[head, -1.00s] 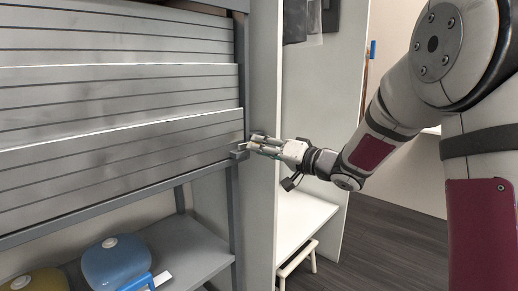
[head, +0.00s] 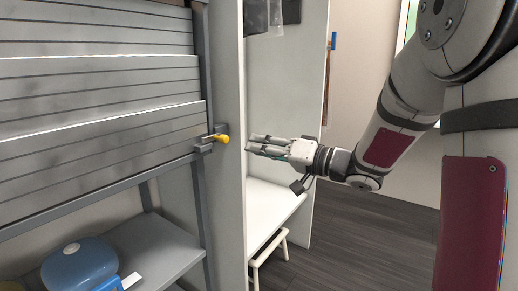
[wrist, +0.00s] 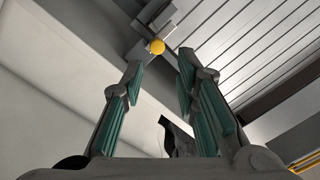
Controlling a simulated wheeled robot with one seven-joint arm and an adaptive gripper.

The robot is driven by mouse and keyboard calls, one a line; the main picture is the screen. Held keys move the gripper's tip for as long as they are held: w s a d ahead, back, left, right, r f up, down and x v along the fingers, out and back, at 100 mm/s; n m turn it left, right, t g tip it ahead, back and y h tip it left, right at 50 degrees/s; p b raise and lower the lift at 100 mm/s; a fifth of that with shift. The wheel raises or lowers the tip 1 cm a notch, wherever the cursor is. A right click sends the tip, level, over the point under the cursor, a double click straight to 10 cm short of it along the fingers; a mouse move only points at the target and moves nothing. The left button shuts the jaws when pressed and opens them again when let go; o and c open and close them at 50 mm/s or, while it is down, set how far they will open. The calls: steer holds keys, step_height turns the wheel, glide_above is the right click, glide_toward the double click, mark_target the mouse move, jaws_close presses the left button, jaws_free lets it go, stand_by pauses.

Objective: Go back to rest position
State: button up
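My gripper (head: 250,146) is in the middle of the head view, with empty space around its fingertips. In the wrist view my gripper (wrist: 158,72) has its two teal-padded fingers apart with nothing between them. A yellow knob (head: 223,139) on a grey bracket sits at the right edge of the grey slatted rack, a short gap to the left of the fingertips. The same yellow knob (wrist: 157,47) shows just beyond the fingers in the wrist view.
The grey slatted rack (head: 100,95) fills the left. Below it a blue rounded object (head: 80,265) sits on a grey shelf (head: 160,245). A white cabinet (head: 285,90) stands behind my gripper, with a small stool (head: 268,250) beneath. Dark floor (head: 350,235) is clear at the right.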

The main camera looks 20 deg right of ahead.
steer(key=d+r+m+t+h, duration=0.1)
steer(key=d+r+m+h, duration=0.1)
steer(key=d+h, duration=0.5)
steer(key=s+f+m+g+h, duration=0.1)
steer(key=s+f+g+h, duration=0.25)
steer(key=s+h, duration=0.45)
steer(key=s+a+f+n+g+y, duration=0.1)
steer(key=s+a+f+g, duration=0.25)
steer(key=s, duration=0.75)
steer(key=s+a+f+n+g+y, duration=0.2)
steer(key=s+a+g, duration=0.2)
steer(key=s, duration=0.8)
steer(key=s+a+f+n+g+y, duration=0.1)
steer(key=s+a+f+g, duration=0.25)
steer(key=s, duration=0.75)
step_height(320, 180, up, 28)
steer(key=d+t+p, duration=0.1)
steer(key=t+p, duration=0.2)
steer(key=p, duration=2.2)
steer(key=shift+w+d+t+p, duration=0.15)
steer(key=shift+w+t+p, duration=0.2)
steer(key=shift+p, duration=0.05)
